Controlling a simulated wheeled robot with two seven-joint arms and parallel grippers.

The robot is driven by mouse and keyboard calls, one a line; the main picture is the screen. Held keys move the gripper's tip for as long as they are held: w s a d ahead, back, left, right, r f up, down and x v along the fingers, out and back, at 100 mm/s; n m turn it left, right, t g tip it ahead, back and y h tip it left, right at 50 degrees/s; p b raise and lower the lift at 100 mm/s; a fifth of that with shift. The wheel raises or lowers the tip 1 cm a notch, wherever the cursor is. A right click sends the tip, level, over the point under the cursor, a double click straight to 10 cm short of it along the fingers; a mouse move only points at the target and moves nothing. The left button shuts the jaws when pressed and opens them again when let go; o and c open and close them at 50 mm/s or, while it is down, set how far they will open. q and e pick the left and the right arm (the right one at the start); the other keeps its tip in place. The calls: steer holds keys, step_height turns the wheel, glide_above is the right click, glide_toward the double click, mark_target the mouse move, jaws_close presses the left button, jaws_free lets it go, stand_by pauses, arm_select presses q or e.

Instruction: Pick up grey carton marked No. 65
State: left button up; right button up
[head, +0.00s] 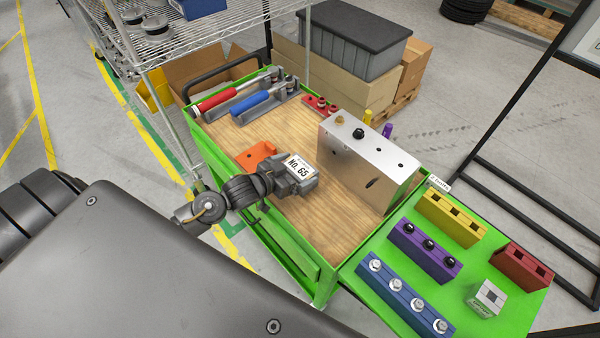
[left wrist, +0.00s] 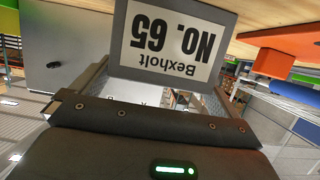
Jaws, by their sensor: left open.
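My left gripper (head: 285,182) comes in from the left and is at the carton, jaws open. In the left wrist view the carton (left wrist: 172,45) shows its label upside down, at the far end of the open fingers and covering their tips. I cannot tell whether the fingers touch it. My right gripper is in neither view.
An orange bracket (head: 256,155) lies close behind my left gripper. A large metal block (head: 372,160) stands right of the carton. Red- and blue-handled tools (head: 262,102) lie at the back. A green side shelf (head: 455,295) holds coloured blocks. Bare wood (head: 325,220) lies in front of the carton.

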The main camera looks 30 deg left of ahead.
arm_select(q)
steer(key=shift+c, duration=0.9)
steer(key=c, duration=0.7)
steer(key=shift+r, duration=0.1)
steer(key=shift+r, duration=0.35)
step_height(320, 180, up, 3)
steer(key=shift+s+a+f+b, duration=0.1)
steer(key=shift+s+a+b, duration=0.05)
steer(key=shift+b, duration=0.3)
steer(key=s+a+r, duration=0.2)
steer(key=s+r, duration=0.1)
steer(key=s, duration=0.1)
steer(key=s+a+r, duration=0.2)
steer(key=s+r, duration=0.1)
steer(key=s+a+r+b, duration=0.1)
steer(key=s+a+r, duration=0.2)
steer(key=s, duration=0.1)
steer(key=shift+s+r, duration=0.2)
steer(key=shift+s, duration=0.15)
